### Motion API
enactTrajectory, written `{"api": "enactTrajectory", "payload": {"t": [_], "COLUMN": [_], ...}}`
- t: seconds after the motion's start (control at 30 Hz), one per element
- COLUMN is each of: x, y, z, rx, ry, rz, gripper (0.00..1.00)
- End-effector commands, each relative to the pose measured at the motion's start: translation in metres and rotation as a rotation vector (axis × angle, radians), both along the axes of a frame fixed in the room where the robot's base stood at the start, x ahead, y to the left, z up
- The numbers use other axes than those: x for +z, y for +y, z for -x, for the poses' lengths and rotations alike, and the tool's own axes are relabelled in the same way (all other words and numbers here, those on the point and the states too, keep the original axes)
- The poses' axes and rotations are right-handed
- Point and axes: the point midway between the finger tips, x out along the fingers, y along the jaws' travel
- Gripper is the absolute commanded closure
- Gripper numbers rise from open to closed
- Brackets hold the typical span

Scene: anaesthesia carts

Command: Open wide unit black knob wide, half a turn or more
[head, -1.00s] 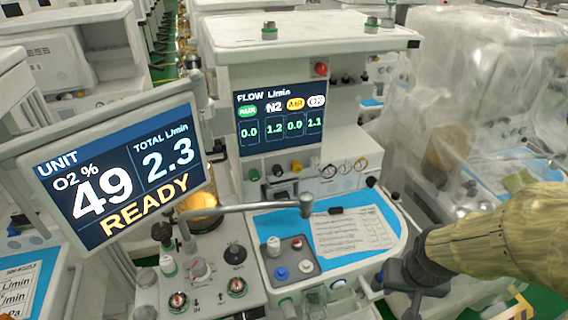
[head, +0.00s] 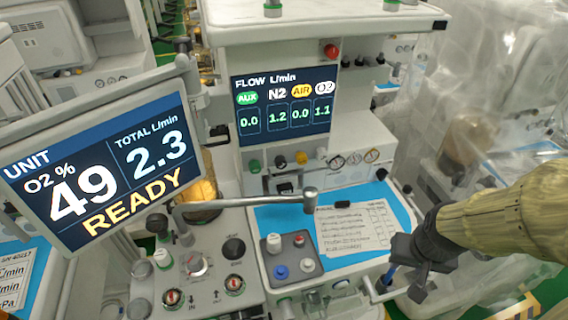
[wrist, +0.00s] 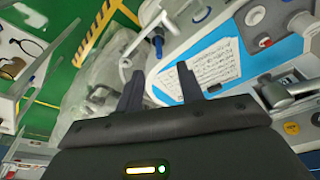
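The wide unit has a flow screen (head: 282,105) reading N2 1.2. Below it is a row of knobs, with the black knob (head: 281,161) between a green knob (head: 254,166) and a yellow knob (head: 301,158). My gripper (head: 388,283) is low at the right, beside the unit's front right corner, well apart from the black knob. In the wrist view my gripper (wrist: 160,86) has its two dark fingers spread with nothing between them.
A tilted monitor (head: 100,165) reading READY stands at the left. A grey bar (head: 245,202) reaches across below the knobs. A blue worktop (head: 275,222) holds a paper sheet (head: 352,226) and a small knob tray (head: 290,260). A plastic-covered machine (head: 490,110) stands at the right.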

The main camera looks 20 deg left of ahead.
Motion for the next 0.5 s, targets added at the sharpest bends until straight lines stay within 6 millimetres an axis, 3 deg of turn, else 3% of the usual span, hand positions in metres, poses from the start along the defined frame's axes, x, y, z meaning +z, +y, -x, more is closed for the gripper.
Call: {"api": "enactTrajectory", "payload": {"t": [0.33,0.5], "x": [0.001,0.003], "y": [0.002,0.012], "z": [-0.004,-0.023], "rx": [-0.02,-0.141], "ry": [-0.006,-0.042], "rz": [-0.006,-0.05], "gripper": [0.62,0.62]}}
